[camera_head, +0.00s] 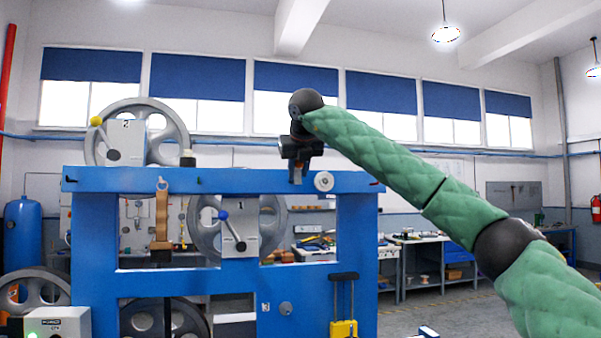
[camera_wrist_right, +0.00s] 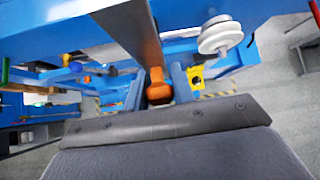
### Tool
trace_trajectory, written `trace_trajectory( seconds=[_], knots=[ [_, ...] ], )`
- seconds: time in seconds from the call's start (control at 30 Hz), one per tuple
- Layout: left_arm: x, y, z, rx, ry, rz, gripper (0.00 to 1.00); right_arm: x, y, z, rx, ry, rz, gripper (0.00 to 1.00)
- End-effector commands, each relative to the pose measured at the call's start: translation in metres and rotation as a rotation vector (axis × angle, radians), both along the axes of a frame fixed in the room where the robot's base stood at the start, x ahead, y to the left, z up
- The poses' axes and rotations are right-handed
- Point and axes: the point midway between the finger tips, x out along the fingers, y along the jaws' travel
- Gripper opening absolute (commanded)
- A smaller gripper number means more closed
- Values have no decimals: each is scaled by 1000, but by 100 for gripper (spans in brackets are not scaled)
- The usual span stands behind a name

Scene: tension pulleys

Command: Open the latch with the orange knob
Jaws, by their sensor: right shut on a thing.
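The orange knob (camera_wrist_right: 158,92) shows in the right wrist view, at the end of an orange-brown latch bar (camera_wrist_right: 148,45) on the blue frame. My right gripper (camera_wrist_right: 159,88) is shut on it, with a finger on each side. In the head view my right gripper (camera_head: 297,175) is at the top beam of the blue frame (camera_head: 230,181), left of a small white roller (camera_head: 323,181). There the gripper hides the knob. My left gripper is in neither view.
Large grey pulleys stand on top of the frame (camera_head: 170,125) and inside it (camera_head: 205,240). Workbenches (camera_head: 430,240) are behind, with open floor at right.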

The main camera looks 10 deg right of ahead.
Motion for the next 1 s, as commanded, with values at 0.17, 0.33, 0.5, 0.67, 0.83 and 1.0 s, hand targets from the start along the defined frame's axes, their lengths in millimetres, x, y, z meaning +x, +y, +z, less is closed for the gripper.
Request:
trace_trajectory(
  seconds=[0.17,0.33,0.5,0.67,0.83,1.0],
  knots=[
    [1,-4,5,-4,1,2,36,0,4,-2,-56,-1,2,0],
    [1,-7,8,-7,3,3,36,0,4,-3,-79,0,3,0],
    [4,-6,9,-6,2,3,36,0,4,-3,-84,0,2,0],
    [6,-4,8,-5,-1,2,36,0,4,-3,-84,1,2,0],
    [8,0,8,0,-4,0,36,0,4,-3,-84,1,2,42],
    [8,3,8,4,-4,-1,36,0,4,-2,-83,-1,2,46]
  ],
)
